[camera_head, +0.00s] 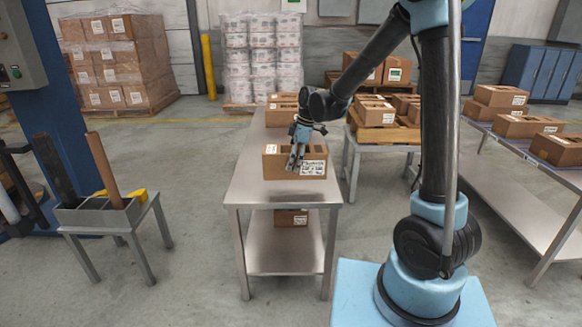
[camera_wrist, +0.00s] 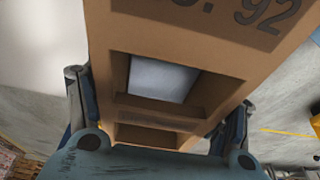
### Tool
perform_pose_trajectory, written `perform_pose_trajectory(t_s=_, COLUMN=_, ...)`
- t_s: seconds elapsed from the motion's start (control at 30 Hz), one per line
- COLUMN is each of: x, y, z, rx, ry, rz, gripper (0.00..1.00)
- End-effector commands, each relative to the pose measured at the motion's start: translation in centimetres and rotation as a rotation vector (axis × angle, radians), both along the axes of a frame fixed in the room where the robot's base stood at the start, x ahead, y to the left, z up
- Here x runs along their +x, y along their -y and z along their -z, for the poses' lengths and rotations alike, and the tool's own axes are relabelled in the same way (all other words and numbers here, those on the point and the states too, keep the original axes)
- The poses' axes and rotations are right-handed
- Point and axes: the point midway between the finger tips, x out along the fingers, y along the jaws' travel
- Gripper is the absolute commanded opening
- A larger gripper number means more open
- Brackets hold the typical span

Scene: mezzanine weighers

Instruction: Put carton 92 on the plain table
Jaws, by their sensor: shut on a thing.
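Carton 92 (camera_head: 275,168) is a brown open-topped box with a white label on its front. In the wrist view the printed "92" shows on its cardboard (camera_wrist: 225,50), and its handle-like openings face the camera. My gripper (camera_head: 297,155) reaches down onto the carton in the head view. In the wrist view its fingers (camera_wrist: 158,112) sit on both sides of the carton, shut on it. The carton is at or just above the bare steel top of the plain table (camera_head: 250,193); I cannot tell if it touches.
A table with stacked cartons (camera_head: 375,110) is to the right; another (camera_head: 525,165) is at far right. A grey tool bin (camera_head: 95,215) stands left.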

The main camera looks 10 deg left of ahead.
Motion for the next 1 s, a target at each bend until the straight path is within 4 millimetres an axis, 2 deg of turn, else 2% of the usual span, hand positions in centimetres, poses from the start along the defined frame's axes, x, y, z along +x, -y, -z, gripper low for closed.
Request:
perform_pose_trajectory(t_s=0.1, x=0.0, y=0.0, z=1.5, rx=0.0, ry=0.0, rz=0.001, gripper=0.16)
perform_pose_trajectory(t_s=0.27, x=0.0, y=0.0, z=2.4, rx=0.0, ry=0.0, rz=0.001, gripper=0.16)
perform_pose_trajectory(t_s=0.53, x=0.0, y=0.0, z=5.6, rx=0.0, ry=0.0, rz=0.002, gripper=0.16)
perform_pose_trajectory(t_s=0.97, x=0.0, y=0.0, z=6.3, rx=0.0, ry=0.0, rz=0.002, gripper=0.16)
perform_pose_trajectory(t_s=1.0, x=0.0, y=0.0, z=6.3, rx=0.0, ry=0.0, rz=0.002, gripper=0.77)
